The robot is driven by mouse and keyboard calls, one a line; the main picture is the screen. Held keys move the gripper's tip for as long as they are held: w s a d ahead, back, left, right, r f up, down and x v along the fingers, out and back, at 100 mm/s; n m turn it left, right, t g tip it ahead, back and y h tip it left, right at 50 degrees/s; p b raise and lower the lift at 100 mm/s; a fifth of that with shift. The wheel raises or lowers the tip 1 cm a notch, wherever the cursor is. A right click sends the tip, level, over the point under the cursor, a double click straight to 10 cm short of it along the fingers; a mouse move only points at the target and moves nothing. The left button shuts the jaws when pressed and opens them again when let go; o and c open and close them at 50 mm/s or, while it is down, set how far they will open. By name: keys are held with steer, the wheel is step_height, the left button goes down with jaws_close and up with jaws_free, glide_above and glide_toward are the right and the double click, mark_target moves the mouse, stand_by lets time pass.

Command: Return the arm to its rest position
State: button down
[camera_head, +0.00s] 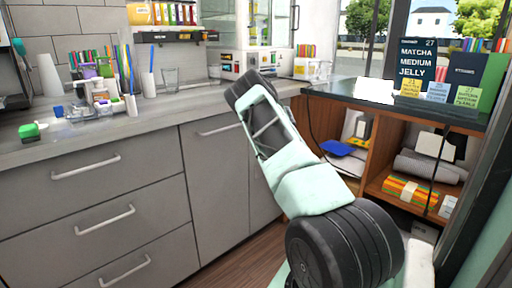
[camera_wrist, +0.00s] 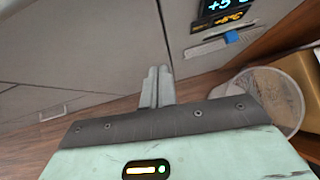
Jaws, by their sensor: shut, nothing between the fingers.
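My arm, pale green with black joints, rises from the bottom right of the head view and leans up and left in front of the grey cabinets. The gripper's fingers cannot be made out in the head view. In the wrist view my gripper (camera_wrist: 157,88) shows two grey fingers side by side, pressed together with nothing between them. They stand out over the wooden floor (camera_wrist: 100,112) and the grey cabinet front (camera_wrist: 80,45). The fingers appear clear of any object.
The counter (camera_head: 150,120) holds cups, straws and a green-topped item (camera_head: 29,131) at left. A dark shelf unit (camera_head: 400,108) with signs stands at right. A round bin (camera_wrist: 268,98) stands on the floor in the wrist view. Cabinet handles (camera_head: 105,220) stick out.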

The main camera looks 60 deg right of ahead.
steer(key=shift+v, duration=2.3)
steer(key=shift+d, duration=0.2)
